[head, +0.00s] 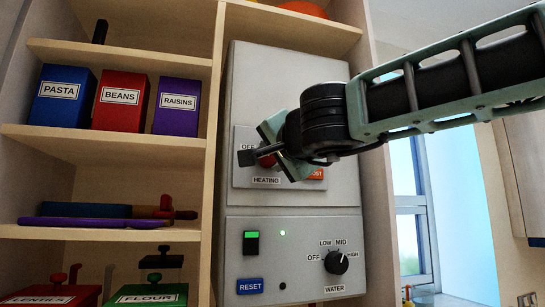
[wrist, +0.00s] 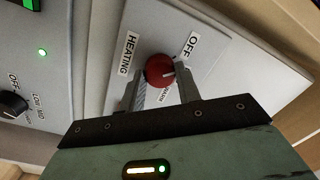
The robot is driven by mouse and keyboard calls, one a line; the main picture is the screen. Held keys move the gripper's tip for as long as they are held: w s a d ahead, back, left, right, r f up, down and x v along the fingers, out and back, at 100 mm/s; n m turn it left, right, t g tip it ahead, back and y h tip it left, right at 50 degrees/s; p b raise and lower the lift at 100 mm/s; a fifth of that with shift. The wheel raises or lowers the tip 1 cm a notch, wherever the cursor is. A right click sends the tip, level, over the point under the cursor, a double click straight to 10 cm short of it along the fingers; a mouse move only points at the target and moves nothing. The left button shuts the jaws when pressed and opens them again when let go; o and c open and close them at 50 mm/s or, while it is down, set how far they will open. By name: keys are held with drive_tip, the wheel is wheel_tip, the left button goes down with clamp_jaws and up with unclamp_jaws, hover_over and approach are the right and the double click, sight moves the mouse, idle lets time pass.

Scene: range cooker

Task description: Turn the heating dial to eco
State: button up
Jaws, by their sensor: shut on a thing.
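The heating dial is a red round knob (wrist: 159,68) on a grey panel, with a HEATING label beside it and an OFF label on the other side. In the wrist view my gripper (wrist: 162,77) has one finger on each side of the dial and is shut on it. The dial's pale pointer line faces the right finger, below OFF. Part of another label shows between the fingers, and no eco mark is readable. In the head view my gripper (head: 265,154) covers most of the dial (head: 267,161); OFF and an orange, partly hidden BOOST label remain visible.
Below is a black water dial (head: 337,262) with OFF, LOW, MID and HIGH, a blue RESET label (head: 249,286), a green-lit switch (head: 251,242) and a green light. Shelves at left hold pasta (head: 64,96), beans (head: 121,101) and raisins (head: 178,106) boxes. A window is at right.

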drive_tip(key=m+b, duration=0.1)
drive_tip(key=m, duration=0.3)
drive_tip(key=shift+f+m, duration=0.1)
drive_tip(key=shift+m, duration=0.2)
drive_tip(key=shift+m+b, duration=0.3)
drive_tip(key=shift+m, duration=1.3)
drive_tip(key=o, duration=1)
